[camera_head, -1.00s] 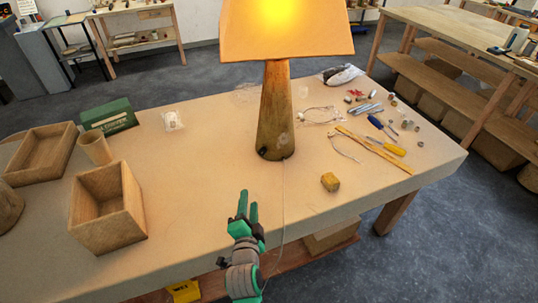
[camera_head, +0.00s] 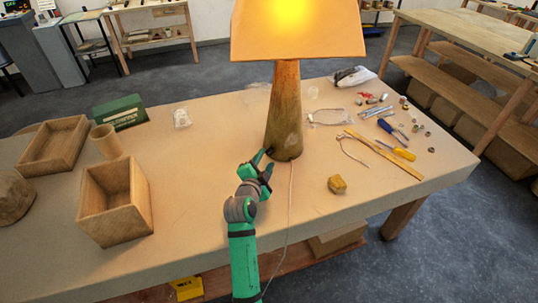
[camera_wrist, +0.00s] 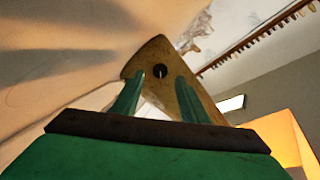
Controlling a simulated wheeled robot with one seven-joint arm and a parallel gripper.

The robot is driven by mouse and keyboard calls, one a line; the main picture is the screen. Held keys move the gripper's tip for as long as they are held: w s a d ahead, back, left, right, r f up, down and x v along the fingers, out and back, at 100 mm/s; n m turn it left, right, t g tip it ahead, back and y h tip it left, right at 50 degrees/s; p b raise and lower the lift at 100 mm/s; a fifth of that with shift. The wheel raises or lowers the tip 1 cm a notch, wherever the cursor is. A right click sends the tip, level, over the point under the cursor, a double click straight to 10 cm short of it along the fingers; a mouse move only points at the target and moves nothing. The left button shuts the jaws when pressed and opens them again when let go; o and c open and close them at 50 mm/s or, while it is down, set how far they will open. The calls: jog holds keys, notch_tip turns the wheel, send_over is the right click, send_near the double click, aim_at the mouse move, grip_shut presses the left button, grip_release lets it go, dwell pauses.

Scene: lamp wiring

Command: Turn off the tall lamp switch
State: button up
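The tall lamp (camera_head: 285,110) stands on the workbench, with a tapered wooden body and a lit orange shade (camera_head: 297,35). Its switch (camera_wrist: 160,71) shows in the wrist view as a small dark round spot with a pale centre, low on the lamp body (camera_wrist: 157,52). In the head view my gripper largely hides the switch. My gripper (camera_head: 266,162) is at the left front of the lamp base. It is open, with its two green fingers apart in the wrist view (camera_wrist: 159,82) and the switch between and just beyond the tips. I cannot tell whether they touch the lamp.
A white cord (camera_head: 290,205) runs from the lamp base over the bench's front edge. A small yellowish block (camera_head: 337,185) lies to the right, with screwdrivers (camera_head: 398,153) and loose parts beyond.

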aim_at(269, 153)
jog(key=shift+x, duration=2.4)
grip_shut()
